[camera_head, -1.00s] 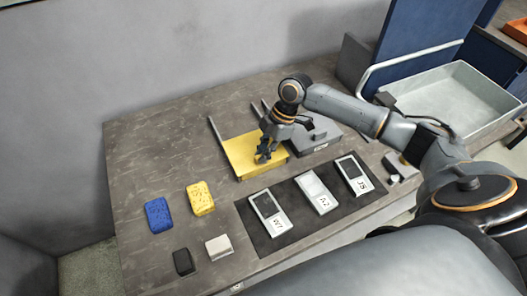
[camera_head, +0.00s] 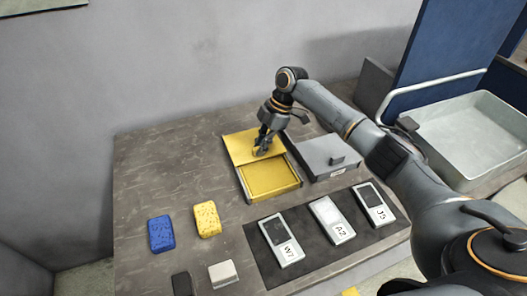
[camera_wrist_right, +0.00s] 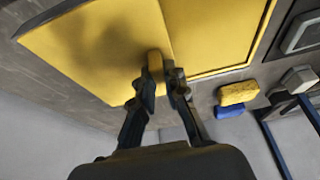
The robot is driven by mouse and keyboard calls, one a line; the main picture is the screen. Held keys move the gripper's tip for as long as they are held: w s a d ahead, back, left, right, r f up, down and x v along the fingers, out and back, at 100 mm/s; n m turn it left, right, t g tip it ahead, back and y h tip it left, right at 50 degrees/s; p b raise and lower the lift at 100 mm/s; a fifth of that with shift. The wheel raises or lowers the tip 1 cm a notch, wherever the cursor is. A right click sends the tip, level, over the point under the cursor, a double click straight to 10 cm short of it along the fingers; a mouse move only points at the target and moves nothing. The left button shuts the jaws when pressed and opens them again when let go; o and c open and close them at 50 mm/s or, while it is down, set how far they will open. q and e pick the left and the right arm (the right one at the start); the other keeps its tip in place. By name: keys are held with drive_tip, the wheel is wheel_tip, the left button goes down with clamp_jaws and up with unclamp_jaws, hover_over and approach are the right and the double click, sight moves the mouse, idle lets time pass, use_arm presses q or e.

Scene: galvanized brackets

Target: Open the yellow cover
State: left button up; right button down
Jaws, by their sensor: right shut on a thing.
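The yellow cover (camera_head: 241,146) is slid back over the rear part of the yellow box (camera_head: 270,181), so the front part of the box lies open and looks empty. The cover also shows in the right wrist view (camera_wrist_right: 90,45). My right gripper (camera_head: 262,148) is over the cover's front part. In the right wrist view, my right gripper (camera_wrist_right: 165,82) is shut on the cover's small yellow handle (camera_wrist_right: 155,63). My left gripper is in neither view.
A grey covered box (camera_head: 326,156) stands just right. In front lie labelled devices on a dark mat (camera_head: 345,251). A yellow sponge (camera_head: 206,219) and blue sponge (camera_head: 160,234) lie left. A pale bin (camera_head: 470,135) stands far right. The table's left rear is clear.

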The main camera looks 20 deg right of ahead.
drive_tip(key=c, duration=1.4)
unclamp_jaws()
drive_tip(key=shift+o, duration=0.2)
drive_tip(key=shift+d+r, duration=0.1)
drive_tip(key=shift+r, duration=0.1)
drive_tip(key=v, duration=1.1)
drive_tip(key=shift+r, duration=0.3)
